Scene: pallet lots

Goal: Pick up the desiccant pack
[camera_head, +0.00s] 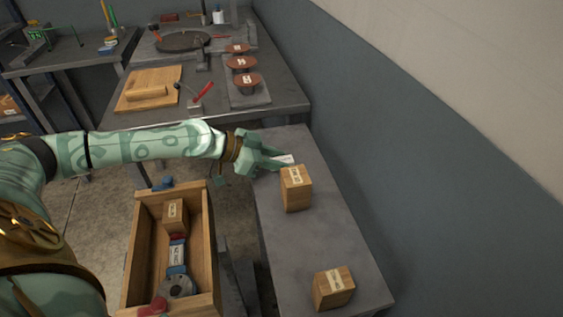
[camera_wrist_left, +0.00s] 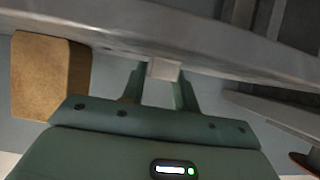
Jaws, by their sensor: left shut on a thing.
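A small white packet, which looks like the desiccant pack (camera_head: 286,159), is at the fingertips of my left gripper (camera_head: 275,161), over the far part of the narrow grey table. In the left wrist view the pale pack (camera_wrist_left: 163,69) sits between the two green fingers of the gripper (camera_wrist_left: 158,80). The gripper is shut on it, and the fingers hide part of it in the head view. I cannot tell whether the pack touches the table. My right gripper is not in view.
A cardboard box (camera_head: 296,190) stands close to the gripper, and another box (camera_head: 333,288) stands near the table's front end. A wooden crate (camera_head: 210,247) with several items is left of the narrow table (camera_head: 285,240). A workbench (camera_head: 290,104) stands behind. The table's middle is clear.

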